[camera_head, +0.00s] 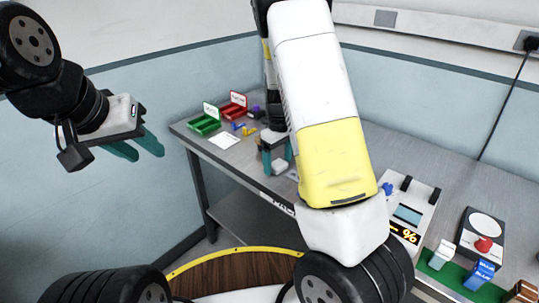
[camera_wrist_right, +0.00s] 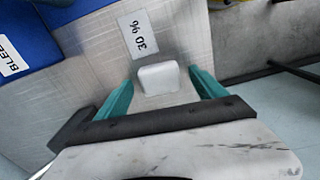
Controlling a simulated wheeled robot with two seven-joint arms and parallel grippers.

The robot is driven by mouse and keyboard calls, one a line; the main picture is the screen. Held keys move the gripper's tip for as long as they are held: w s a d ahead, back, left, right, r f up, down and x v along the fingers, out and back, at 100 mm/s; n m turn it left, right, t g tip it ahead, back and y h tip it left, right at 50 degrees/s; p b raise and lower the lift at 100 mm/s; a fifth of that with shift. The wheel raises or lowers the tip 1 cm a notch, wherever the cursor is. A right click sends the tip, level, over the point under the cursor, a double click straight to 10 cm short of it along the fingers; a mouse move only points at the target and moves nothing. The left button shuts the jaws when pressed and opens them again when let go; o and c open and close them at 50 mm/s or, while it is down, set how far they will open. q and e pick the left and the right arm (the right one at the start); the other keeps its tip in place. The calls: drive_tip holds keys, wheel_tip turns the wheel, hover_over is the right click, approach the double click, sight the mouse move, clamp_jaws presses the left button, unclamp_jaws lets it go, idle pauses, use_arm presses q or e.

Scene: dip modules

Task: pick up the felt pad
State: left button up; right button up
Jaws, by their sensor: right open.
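A small white pad with rounded corners, seemingly the felt pad (camera_wrist_right: 158,79), lies on the grey bench top in the right wrist view. My right gripper (camera_wrist_right: 161,77) is open, with one teal finger on either side of the pad and a gap to each. I cannot tell how high the fingertips are above the bench. My left gripper (camera_head: 138,147) hangs in the air left of the bench, holding nothing visible.
A "30 %" card (camera_wrist_right: 138,34) lies just beyond the pad, and a blue labelled object (camera_wrist_right: 22,45) is at the left. Green (camera_head: 205,124) and red (camera_head: 233,106) bins stand at the bench's far end. A device with a "%" display (camera_head: 407,214) is at the right.

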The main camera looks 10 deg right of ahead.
sight(278, 163)
drive_tip(key=c, duration=1.4)
drive_tip(key=shift+r, duration=0.1)
drive_tip(key=shift+r, duration=0.55)
wheel_tip(278, 163, up, 2)
drive_tip(key=shift+r, duration=0.1)
drive_tip(key=s+a+r, duration=0.1)
drive_tip(key=s+a, duration=0.1)
drive_tip(key=s, duration=1.4)
drive_tip(key=shift+r, duration=0.25)
